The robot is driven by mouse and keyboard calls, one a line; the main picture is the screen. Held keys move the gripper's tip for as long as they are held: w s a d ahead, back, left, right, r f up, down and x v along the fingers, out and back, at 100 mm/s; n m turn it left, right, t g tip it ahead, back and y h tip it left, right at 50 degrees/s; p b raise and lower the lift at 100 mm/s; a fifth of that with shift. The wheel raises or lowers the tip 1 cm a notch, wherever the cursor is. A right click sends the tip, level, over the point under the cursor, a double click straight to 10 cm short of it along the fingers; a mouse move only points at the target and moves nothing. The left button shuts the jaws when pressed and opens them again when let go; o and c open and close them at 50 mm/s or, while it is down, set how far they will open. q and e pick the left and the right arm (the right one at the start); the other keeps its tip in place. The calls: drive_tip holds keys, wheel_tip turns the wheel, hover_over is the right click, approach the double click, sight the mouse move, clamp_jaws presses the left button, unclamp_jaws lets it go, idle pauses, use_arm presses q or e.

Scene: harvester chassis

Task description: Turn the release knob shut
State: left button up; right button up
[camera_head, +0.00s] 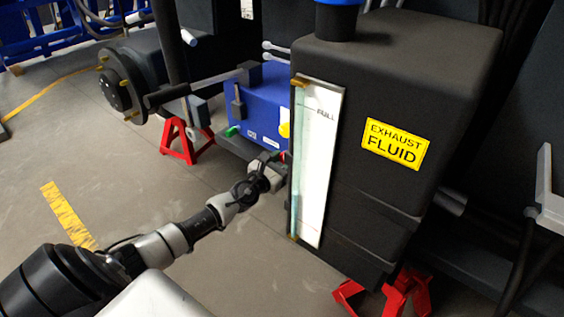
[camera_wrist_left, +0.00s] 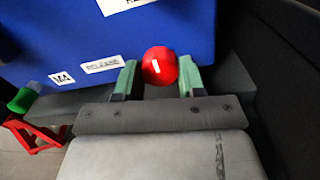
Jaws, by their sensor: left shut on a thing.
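The red round release knob (camera_wrist_left: 160,66) sits at the lower part of the blue box (camera_wrist_left: 60,35) in the left wrist view. A white mark on its face stands near upright. A small label beside it on the box seems to read RELEASE (camera_wrist_left: 102,65). My left gripper (camera_wrist_left: 158,78) has its green fingertips on both sides of the knob and is shut on it. In the head view, my left gripper (camera_head: 278,165) reaches in below the blue box (camera_head: 262,105), and the knob is mostly hidden there. My right gripper is in neither view.
A black exhaust fluid tank (camera_head: 445,75) with a clear level gauge (camera_head: 317,165) stands close right of my left gripper. A green knob (camera_wrist_left: 22,100) is at the box's left. Red stands (camera_head: 187,142) and a wheel hub (camera_head: 122,82) are further left. Open floor lies front left.

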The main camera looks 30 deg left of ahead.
use_arm(q)
drive_tip(key=shift+f, duration=0.1)
idle(0.3)
drive_tip(key=o, duration=0.9)
drive_tip(key=s, duration=1.1)
drive_tip(key=shift+a+p, duration=0.25)
drive_tip(key=shift+p, duration=0.1)
drive_tip(key=shift+w, duration=0.1)
